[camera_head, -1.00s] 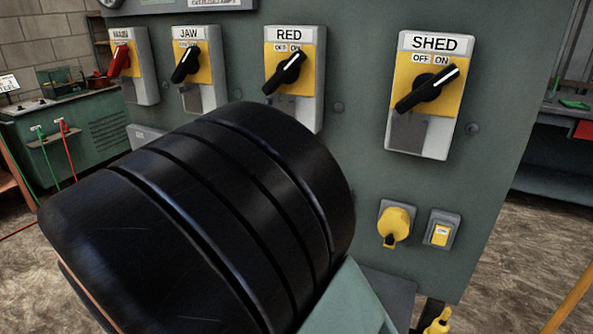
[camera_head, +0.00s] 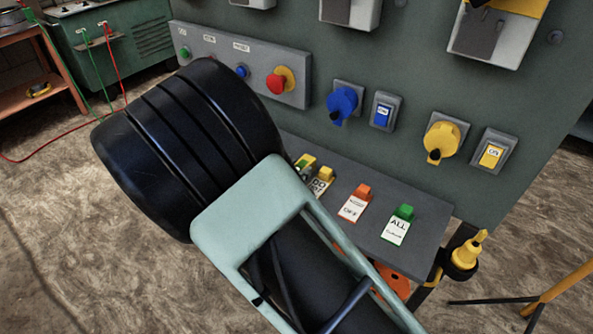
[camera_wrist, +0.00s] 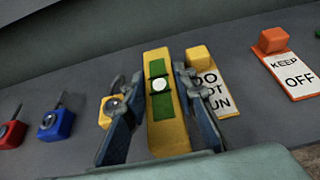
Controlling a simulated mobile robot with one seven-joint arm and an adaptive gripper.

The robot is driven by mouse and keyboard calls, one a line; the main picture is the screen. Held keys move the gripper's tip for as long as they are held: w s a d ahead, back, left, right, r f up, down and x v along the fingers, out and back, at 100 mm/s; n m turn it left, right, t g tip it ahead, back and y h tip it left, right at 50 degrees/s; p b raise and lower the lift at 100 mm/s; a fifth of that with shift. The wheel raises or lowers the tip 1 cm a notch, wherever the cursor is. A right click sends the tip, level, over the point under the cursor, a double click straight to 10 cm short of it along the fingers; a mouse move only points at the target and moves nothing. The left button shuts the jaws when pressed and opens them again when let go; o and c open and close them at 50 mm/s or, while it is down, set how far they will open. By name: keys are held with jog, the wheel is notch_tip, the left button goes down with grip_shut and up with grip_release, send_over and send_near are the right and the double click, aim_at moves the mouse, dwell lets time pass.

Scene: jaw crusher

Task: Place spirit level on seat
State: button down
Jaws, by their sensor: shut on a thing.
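In the wrist view, my gripper (camera_wrist: 157,92) is shut on the spirit level (camera_wrist: 165,125), a yellow block with green patches and a round pale vial. The level lies lengthwise between the blue-grey fingers. Behind it is a grey ledge (camera_wrist: 75,92); I cannot tell whether the level touches it. In the head view my arm hides the gripper. A small yellow-green piece (camera_head: 304,161) beside the arm may be the level's end. I cannot identify a seat in either view.
Tags stand on the ledge right of the level: a yellow DO NOT RUN tag (camera_wrist: 213,85), an orange KEEP OFF tag (camera_wrist: 290,68) and a green ALL tag (camera_head: 399,225). Red (camera_wrist: 12,132), blue (camera_wrist: 57,122) and yellow (camera_wrist: 108,108) padlocks are to its left. The switch panel (camera_head: 400,65) rises behind.

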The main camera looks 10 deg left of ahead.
jog(key=shift+f, duration=0.1)
jog(key=c, duration=1.6)
grip_release()
